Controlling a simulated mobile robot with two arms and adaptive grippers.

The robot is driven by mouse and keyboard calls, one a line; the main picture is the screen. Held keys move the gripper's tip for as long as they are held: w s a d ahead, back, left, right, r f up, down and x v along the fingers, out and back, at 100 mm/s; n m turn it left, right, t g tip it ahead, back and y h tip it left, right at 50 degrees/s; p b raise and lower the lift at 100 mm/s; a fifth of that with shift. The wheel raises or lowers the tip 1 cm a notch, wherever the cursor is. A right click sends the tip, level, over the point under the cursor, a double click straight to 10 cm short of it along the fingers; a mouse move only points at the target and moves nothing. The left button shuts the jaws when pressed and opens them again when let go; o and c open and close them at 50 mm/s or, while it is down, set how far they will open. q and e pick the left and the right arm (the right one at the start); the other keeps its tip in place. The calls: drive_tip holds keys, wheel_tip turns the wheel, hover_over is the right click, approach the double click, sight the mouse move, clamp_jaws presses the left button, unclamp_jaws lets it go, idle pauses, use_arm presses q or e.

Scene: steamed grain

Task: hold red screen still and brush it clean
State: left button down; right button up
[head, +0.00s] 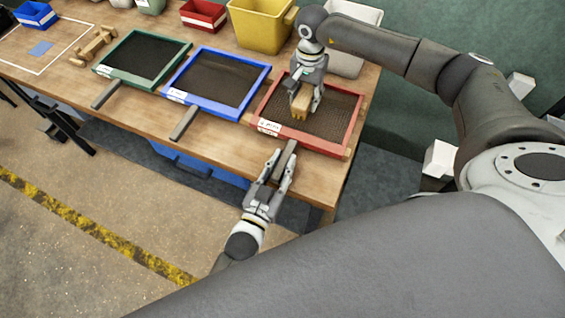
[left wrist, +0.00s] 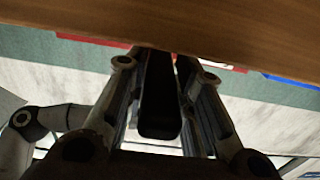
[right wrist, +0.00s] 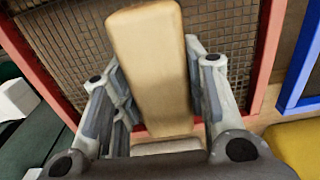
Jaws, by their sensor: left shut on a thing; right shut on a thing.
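The red screen (head: 341,143) lies flat at the right end of the table, a red frame around a dark mesh. Its grey handle (head: 285,158) sticks out past the table's front edge. My left gripper (head: 281,164) is shut on this handle; the handle also shows dark between the fingers in the left wrist view (left wrist: 159,100). My right gripper (head: 304,95) is above the mesh, shut on a wooden brush (head: 301,103). The brush's pale wooden body fills the right wrist view (right wrist: 152,60). Its bristles are hidden there, and I cannot tell whether they touch the mesh.
A blue screen (head: 262,77) and a green screen (head: 183,51) lie to the left. A yellow bin (head: 262,32), a red bin (head: 204,16) and a grey tray (head: 346,62) stand behind. A wooden object (head: 92,46) lies at left.

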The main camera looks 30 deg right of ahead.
sight(344, 108)
drive_tip(key=shift+w+a, duration=1.2)
drive_tip(key=shift+w, duration=0.15)
drive_tip(key=shift+w+a, duration=1.15)
drive_tip(key=shift+w, duration=0.2)
drive_tip(key=shift+w+d+f, duration=0.1)
drive_tip(key=shift+w+d, duration=1.05)
drive_tip(key=shift+d, duration=0.25)
drive_tip(key=shift+s+d, duration=1.9)
drive_tip(key=shift+s, duration=0.35)
drive_tip(key=shift+s+d, duration=1.95)
drive_tip(key=shift+s, duration=0.3)
drive_tip(key=shift+s+d, duration=1.9)
drive_tip(key=shift+s, duration=0.35)
drive_tip(key=shift+w+r, duration=0.1)
drive_tip(key=shift+r, duration=2.55)
use_arm(q)
drive_tip(key=c, duration=1.2)
unclamp_jaws()
drive_tip(key=shift+o, duration=0.2)
